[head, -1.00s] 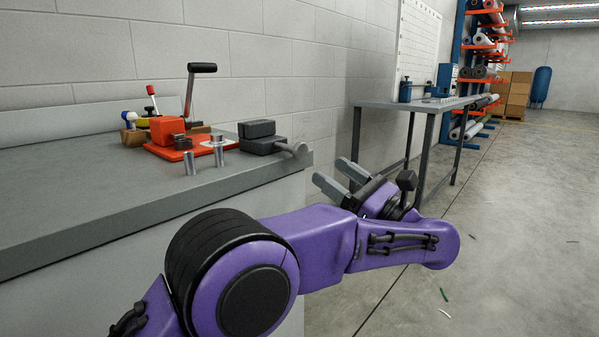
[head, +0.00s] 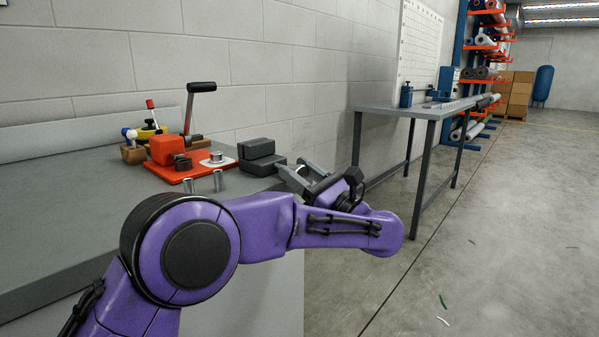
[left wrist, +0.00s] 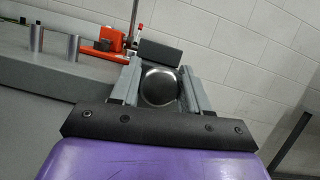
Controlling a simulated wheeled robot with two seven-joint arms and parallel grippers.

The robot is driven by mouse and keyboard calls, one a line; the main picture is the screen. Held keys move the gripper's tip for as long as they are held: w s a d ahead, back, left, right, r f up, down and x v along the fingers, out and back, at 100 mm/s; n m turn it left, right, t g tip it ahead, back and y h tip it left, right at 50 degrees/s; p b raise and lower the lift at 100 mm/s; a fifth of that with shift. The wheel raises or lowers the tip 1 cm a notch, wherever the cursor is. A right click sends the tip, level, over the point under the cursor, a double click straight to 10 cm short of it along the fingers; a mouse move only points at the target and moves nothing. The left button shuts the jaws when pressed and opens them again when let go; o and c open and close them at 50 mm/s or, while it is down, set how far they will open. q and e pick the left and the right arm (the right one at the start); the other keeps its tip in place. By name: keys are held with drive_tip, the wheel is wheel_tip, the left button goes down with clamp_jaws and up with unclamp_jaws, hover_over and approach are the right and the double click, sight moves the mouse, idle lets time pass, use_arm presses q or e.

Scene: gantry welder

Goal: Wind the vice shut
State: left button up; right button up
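The dark grey blocky thing (head: 262,157), which looks like the vice, sits at the right end of the grey bench. Its upper block also shows in the left wrist view (left wrist: 160,52). A dark, shiny round knob (left wrist: 160,88), apparently its handle end, lies between my left gripper's fingers in the left wrist view. My left gripper (head: 294,166) is at the bench's right end, beside the vice. Its two grey fingers (left wrist: 160,72) are apart, one on each side of the knob; I cannot tell whether they touch it. The head view hides the knob. My right gripper is not in view.
An orange fixture (head: 178,163) with a black-handled lever (head: 197,105) stands left of the vice. Two metal cylinders (head: 218,181) stand in front of it on the bench (head: 60,215). A second table (head: 420,108) stands to the right, with open floor beside it.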

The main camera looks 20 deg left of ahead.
use_arm(q)
drive_tip(key=m+t, duration=0.2)
drive_tip(key=m, duration=0.2)
drive_tip(key=shift+h, duration=0.4)
drive_tip(key=shift+r, duration=0.25)
idle(0.4)
drive_tip(key=o, duration=1)
drive_tip(key=shift+w+f, duration=0.1)
drive_tip(key=p+v, duration=0.1)
drive_tip(key=v, duration=0.9)
drive_tip(key=shift+d+f, duration=0.2)
